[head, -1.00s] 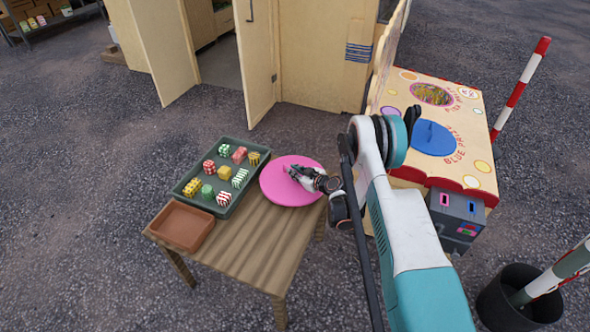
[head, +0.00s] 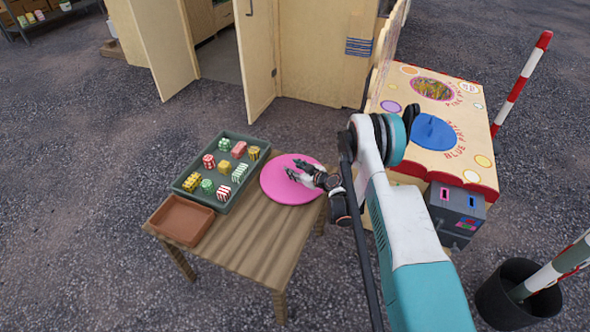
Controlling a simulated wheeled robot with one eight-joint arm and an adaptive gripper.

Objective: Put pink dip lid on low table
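The pink dip lid (head: 285,189) is a round, bright pink disc. It lies flat on the right end of the wooden low table (head: 262,240), beside the green tray. My gripper (head: 294,169) is over the lid's upper middle, with its two dark fingers spread apart. It looks open, and the lid's handle is hard to make out between or under the fingers. My arm comes in from the right and covers part of the view next to the lid.
A dark green tray (head: 237,197) with several striped and plain sweets and an empty brown tray (head: 181,220) share the table. To the right stands a dip stall (head: 455,118) with a blue lid (head: 434,132) and an uncovered oval opening (head: 433,89). A striped pole leans in a black bin (head: 508,305).

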